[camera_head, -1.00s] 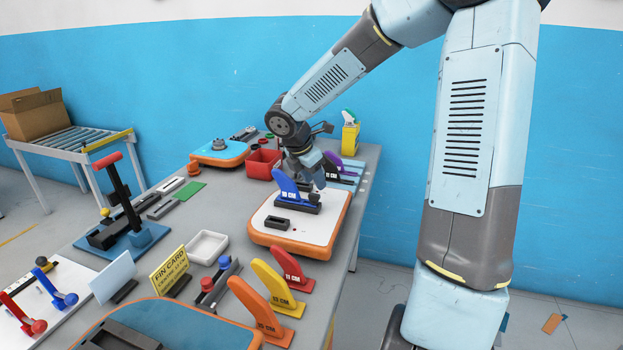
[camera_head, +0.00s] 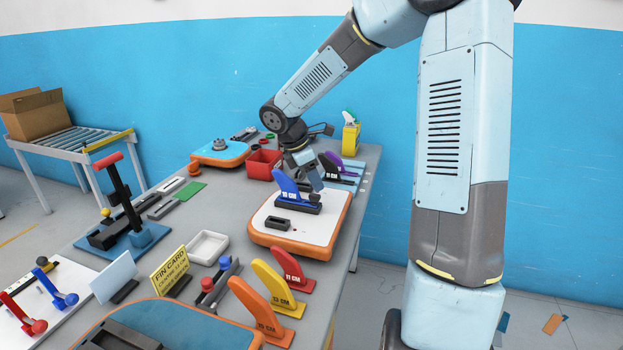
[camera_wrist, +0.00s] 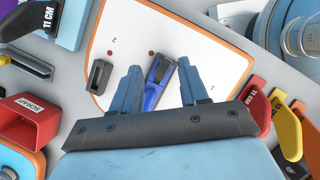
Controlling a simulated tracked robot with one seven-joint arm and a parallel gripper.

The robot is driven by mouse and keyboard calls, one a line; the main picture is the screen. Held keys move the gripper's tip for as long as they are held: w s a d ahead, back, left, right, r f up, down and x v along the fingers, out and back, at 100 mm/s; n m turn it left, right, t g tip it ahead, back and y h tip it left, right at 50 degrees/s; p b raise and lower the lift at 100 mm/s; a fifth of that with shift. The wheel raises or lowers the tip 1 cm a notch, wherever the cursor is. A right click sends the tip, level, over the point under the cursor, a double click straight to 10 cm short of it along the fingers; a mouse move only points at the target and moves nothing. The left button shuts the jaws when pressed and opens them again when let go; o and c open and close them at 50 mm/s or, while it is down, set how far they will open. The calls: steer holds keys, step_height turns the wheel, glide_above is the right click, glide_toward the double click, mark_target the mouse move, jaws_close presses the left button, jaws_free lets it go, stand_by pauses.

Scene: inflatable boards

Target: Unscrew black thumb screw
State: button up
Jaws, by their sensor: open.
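A blue fin marked 10 CM (camera_head: 285,187) stands in a black fin box (camera_head: 297,206) on the white-topped board (camera_head: 318,228). A small black knob, seemingly the thumb screw (camera_head: 314,198), sits at the right end of that box. My gripper (camera_head: 308,180) is just above and behind that end, partly hidden by the fin. In the wrist view, my gripper (camera_wrist: 160,66) is open, its two fingers apart on either side of the blue fin (camera_wrist: 153,95) and its black box (camera_wrist: 160,68). The thumb screw is not clearly distinguishable there. No contact can be made out.
A second, empty black box (camera_head: 278,222) lies on the same board. Red (camera_head: 291,272), yellow (camera_head: 272,288) and orange (camera_head: 258,312) fins stand in front. A red bin (camera_head: 263,162) and a purple fin (camera_head: 347,163) are behind. A white tray (camera_head: 208,247) is at left.

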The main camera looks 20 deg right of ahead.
mark_target(314, 195)
steer(key=m+g, duration=0.1)
steer(key=m, duration=0.2)
steer(key=shift+w, duration=0.1)
steer(key=shift+m+g, duration=0.3)
steer(key=shift+m, duration=0.2)
steer(key=shift+y, duration=0.3)
steer(key=m+g, duration=0.1)
steer(key=m, duration=0.2)
steer(key=shift+f, duration=0.15)
steer(key=shift+y, duration=0.3)
steer(key=shift+f, duration=2.25)
steer(key=shift+c, duration=0.2)
jaws_close()
